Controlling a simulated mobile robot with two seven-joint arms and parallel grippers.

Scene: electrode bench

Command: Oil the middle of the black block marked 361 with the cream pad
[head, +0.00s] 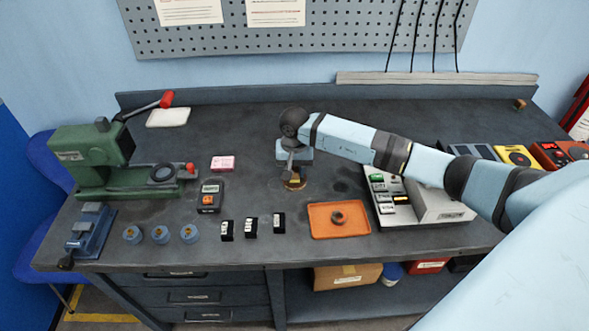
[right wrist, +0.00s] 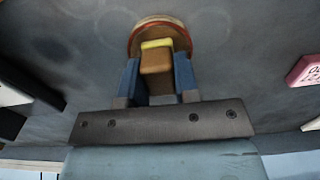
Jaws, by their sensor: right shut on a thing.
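Three small black blocks with white labels stand in a row near the front edge in the head view: a left one (head: 227,230), a middle one (head: 251,227) and a right one (head: 279,222). Their numbers are too small to read. My right gripper (head: 293,174) points down behind them, shut on a tan block with a yellowish-cream edge, apparently the cream pad (right wrist: 156,58). The pad is over or in a round dish (right wrist: 135,36) with a reddish-brown rim; contact is hidden. My left gripper is out of view.
An orange tray (head: 322,233) with a dark ring lies right of the blocks. A grey meter (head: 210,195), a pink box (head: 223,163) and several blue round pieces (head: 161,234) are at left. A green machine (head: 90,160) stands farther left. The bench's back middle is clear.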

